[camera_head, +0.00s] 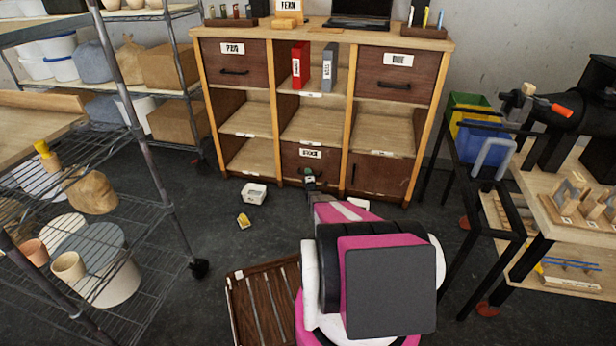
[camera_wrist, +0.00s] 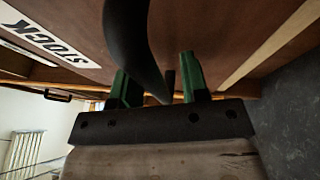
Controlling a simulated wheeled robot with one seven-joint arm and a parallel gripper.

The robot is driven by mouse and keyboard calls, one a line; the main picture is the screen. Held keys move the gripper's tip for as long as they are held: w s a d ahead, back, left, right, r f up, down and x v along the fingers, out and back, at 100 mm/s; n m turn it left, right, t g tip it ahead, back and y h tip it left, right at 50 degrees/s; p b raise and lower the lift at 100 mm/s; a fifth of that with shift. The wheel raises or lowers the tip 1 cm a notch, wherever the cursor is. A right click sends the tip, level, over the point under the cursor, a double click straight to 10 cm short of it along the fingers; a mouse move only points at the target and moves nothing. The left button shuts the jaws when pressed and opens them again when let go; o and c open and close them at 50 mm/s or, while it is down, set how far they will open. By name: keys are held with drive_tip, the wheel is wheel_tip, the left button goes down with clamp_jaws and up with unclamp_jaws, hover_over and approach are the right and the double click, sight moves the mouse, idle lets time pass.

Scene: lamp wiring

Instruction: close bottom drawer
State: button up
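The bottom drawer (camera_head: 318,156) is the brown front labelled STOCK in the middle column of the wooden cabinet. It looks about flush with the cabinet, but my arm covers part of it, so a small gap cannot be ruled out. In the wrist view the drawer front (camera_wrist: 215,32) fills the top, with its STOCK label at the left. Its curved black handle (camera_wrist: 128,38) reaches down toward the space between my green fingertips. My gripper (camera_wrist: 160,80) has its fingers apart, close to the drawer front; it also shows in the head view (camera_head: 310,176). Contact with the handle is unclear.
A wooden tray (camera_head: 232,308) lies on the floor beside my base. A white box (camera_head: 254,193) and a small yellow item (camera_head: 243,220) lie on the floor left of my arm. A wire shelf rack (camera_head: 150,190) stands left, a workbench (camera_head: 548,195) right.

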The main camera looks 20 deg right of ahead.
drive_tip(key=v, duration=1.1)
drive_tip(key=shift+w, duration=0.1)
drive_tip(key=s+a+r+m+g+y, duration=0.1)
drive_tip(key=s+a+r+m+g, duration=0.25)
drive_tip(key=a+r, duration=0.2)
drive_tip(key=s+a+r+m+g, duration=0.2)
drive_tip(key=s+a+r, duration=0.2)
drive_tip(key=r, duration=0.3)
drive_tip(key=s+a+r+m+g+y, duration=0.1)
drive_tip(key=s+a+r+m+g, duration=0.2)
drive_tip(key=r, duration=0.4)
drive_tip(key=s+a+r+m+g, duration=0.2)
drive_tip(key=s+a+r, duration=0.3)
drive_tip(key=s, duration=0.7)
drive_tip(key=s+a+r+m+g+y, duration=0.1)
drive_tip(key=s+a+r+m+g, duration=0.2)
drive_tip(key=s+r, duration=0.6)
drive_tip(key=s+a+r+m+g, duration=0.3)
drive_tip(key=s+a+r+g, duration=0.3)
drive_tip(key=s, duration=0.9)
drive_tip(key=a+r, duration=0.1)
drive_tip(key=a, duration=0.1)
drive_tip(key=shift+a+y, duration=0.3)
drive_tip(key=shift+y, duration=0.1)
